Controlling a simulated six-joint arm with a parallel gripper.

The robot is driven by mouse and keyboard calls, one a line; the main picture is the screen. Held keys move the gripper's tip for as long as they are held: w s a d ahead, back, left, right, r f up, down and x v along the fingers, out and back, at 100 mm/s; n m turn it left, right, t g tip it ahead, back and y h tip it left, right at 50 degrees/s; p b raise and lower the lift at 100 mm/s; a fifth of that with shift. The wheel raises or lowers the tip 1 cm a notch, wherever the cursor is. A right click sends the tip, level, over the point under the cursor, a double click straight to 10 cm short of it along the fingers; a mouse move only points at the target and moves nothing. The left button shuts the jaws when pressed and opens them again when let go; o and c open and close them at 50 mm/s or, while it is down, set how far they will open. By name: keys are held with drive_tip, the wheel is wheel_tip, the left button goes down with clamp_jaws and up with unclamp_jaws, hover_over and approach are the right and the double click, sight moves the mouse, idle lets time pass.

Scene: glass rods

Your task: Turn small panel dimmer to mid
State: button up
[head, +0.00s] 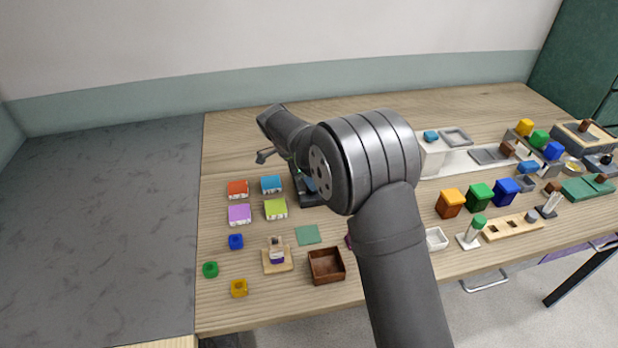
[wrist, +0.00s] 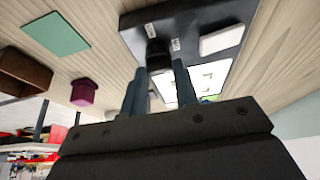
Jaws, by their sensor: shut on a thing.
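The small panel is a dark slab (wrist: 190,22) in the wrist view, with two small pale labels, a white raised plate (wrist: 221,38) and a white patterned square (wrist: 203,82). A dark round dimmer knob (wrist: 157,52) stands on it between the labels. My gripper (wrist: 159,80) is shut on this knob, one finger on each side. The knob's pointer and exact setting cannot be made out. In the head view only part of the dark panel (head: 309,199) shows; my arm hides the rest, the knob and the fingertips.
A green mat (head: 308,235), an open brown box (head: 326,266) and a mostly hidden purple piece (wrist: 84,92) lie near the panel. Several coloured blocks, including a red one (head: 238,189), stand to the left. Blocks and trays crowd the right side. The back left tabletop is clear.

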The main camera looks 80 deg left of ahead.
drive_tip(key=o, duration=1)
drive_tip(key=shift+c, duration=0.2)
drive_tip(key=v, duration=1.7)
drive_tip(key=shift+r, duration=0.25)
drive_tip(key=x, duration=1.7)
drive_tip(key=shift+f, duration=0.25)
drive_tip(key=shift+r, duration=0.1)
